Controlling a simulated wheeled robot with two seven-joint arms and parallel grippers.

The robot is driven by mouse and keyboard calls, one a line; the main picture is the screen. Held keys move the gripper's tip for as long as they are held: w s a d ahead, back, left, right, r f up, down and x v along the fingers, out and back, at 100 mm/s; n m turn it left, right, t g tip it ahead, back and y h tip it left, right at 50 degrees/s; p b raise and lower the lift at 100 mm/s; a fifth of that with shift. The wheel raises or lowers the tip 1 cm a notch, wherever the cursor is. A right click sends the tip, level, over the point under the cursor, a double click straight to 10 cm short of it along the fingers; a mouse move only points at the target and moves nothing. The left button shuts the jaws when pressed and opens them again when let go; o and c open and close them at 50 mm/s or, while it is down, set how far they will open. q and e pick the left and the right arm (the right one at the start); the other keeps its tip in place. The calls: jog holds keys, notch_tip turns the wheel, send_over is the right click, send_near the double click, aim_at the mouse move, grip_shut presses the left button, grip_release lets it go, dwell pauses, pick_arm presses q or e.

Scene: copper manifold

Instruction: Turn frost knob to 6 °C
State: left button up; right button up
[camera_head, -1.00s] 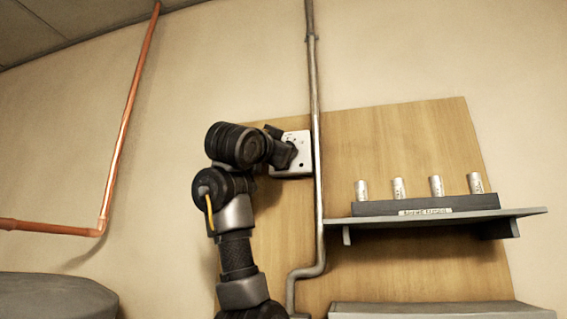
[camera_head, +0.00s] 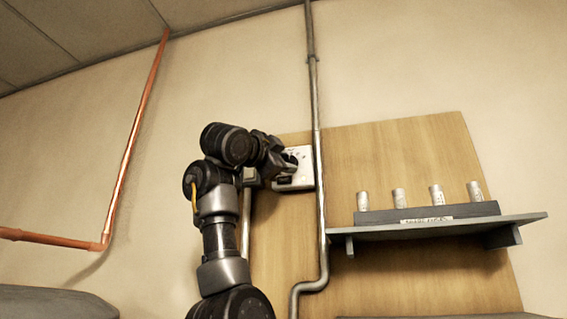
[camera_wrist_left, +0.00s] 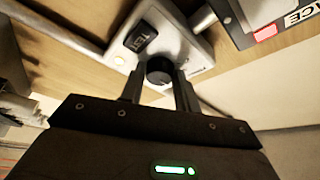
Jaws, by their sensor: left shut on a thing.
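The frost knob (camera_wrist_left: 159,70) is a round dark knob on a pale control box (camera_wrist_left: 182,50). In the wrist view it sits between the two fingers of my left gripper (camera_wrist_left: 159,86), which is shut on it. The knob's pointer and scale are too small to read. A small dark display (camera_wrist_left: 133,38) on the box shows pale characters that I cannot make out. In the head view the box (camera_head: 303,180) is fixed to the wooden board, and my left gripper (camera_head: 290,164) covers part of its face. My right gripper is in neither view.
A grey vertical pipe (camera_head: 317,110) runs close along the box's right side. A shelf (camera_head: 440,228) to the right carries several silver cylinders in a dark rack (camera_head: 375,216). A copper pipe (camera_head: 133,135) runs up the left wall. The wall between copper pipe and board is bare.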

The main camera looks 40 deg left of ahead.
pick_arm(q)
jog(key=o, duration=1)
jog(key=shift+d, duration=0.1)
jog(key=shift+c, duration=0.2)
jog(key=shift+s, duration=0.1)
jog(key=b+v, duration=0.6)
jog(key=v, duration=0.4)
jog(key=shift+s+b, duration=0.4)
